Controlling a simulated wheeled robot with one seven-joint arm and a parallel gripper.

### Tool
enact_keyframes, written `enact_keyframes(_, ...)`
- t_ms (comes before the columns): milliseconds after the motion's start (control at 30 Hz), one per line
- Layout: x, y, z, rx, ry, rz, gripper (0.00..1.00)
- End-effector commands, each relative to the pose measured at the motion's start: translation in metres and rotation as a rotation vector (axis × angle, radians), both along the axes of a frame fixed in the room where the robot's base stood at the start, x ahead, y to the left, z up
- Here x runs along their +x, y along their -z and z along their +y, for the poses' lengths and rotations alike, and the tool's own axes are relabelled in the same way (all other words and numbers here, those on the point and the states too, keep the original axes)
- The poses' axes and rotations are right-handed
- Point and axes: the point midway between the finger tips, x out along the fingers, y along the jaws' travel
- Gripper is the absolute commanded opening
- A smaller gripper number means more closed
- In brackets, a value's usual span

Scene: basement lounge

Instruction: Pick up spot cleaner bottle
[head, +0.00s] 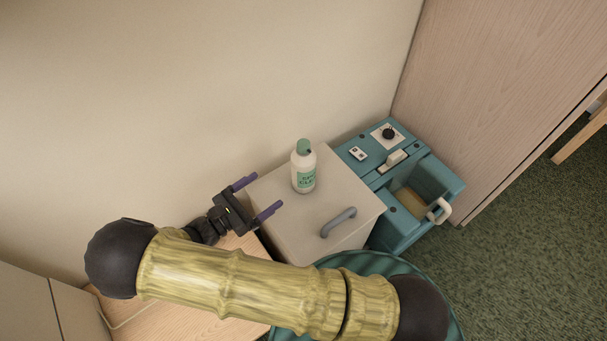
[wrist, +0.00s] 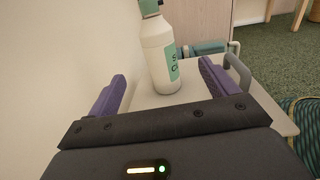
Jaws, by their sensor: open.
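The spot cleaner bottle (head: 303,168) is white with a green cap and a green label. It stands upright on the light grey top of a box-like unit (head: 287,217) with a grey handle. My gripper (head: 257,197) is open, to the left of the bottle, with its purple fingers pointing toward it. In the wrist view the bottle (wrist: 160,52) stands ahead, between the lines of the two fingers (wrist: 160,88) and beyond their tips. The fingers do not touch it, and its cap is cut by the top edge.
A teal machine (head: 398,178) with a dial and a pale handle stands right of the grey unit. A wall (head: 200,80) runs close behind the bottle. A wooden panel (head: 490,90) rises at the right. A wooden surface (head: 170,318) lies below my arm.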

Motion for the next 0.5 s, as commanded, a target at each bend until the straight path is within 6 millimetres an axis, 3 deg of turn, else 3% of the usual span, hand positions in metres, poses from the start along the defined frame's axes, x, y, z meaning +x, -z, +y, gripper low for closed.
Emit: enact_keyframes(500,0.055,0.002,-0.069,-0.001,0.005,-0.001,0.86)
